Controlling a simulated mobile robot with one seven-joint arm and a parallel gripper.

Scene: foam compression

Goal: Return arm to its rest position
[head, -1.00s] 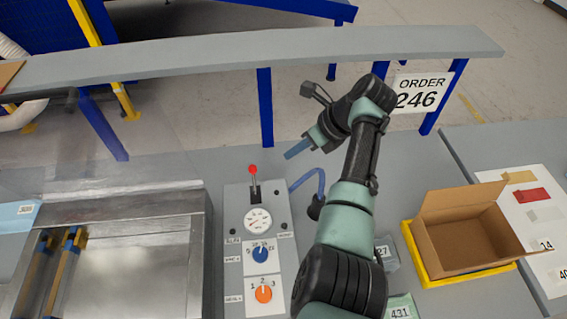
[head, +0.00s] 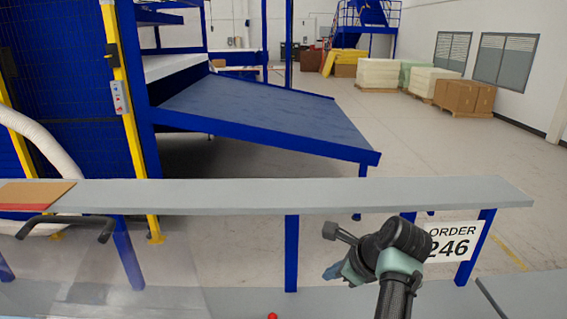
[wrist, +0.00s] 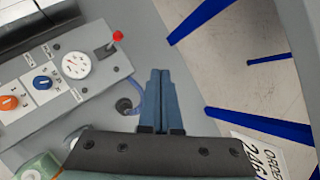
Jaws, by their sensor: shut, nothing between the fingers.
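My arm (head: 396,285) is folded up near the right of centre in the head view, beside the grey shelf. My gripper (head: 332,270) has blue fingers and points left in the head view, with nothing in it. In the wrist view my gripper (wrist: 160,76) is shut, its two fingers side by side and empty. It hangs above the grey work surface and touches nothing that I can see.
The control panel (wrist: 40,125) with its red-knobbed lever (wrist: 117,36) lies left of the fingers in the wrist view. A long grey shelf (head: 290,198) on blue legs crosses behind my arm. The ORDER 246 sign (head: 455,243) hangs close to its right.

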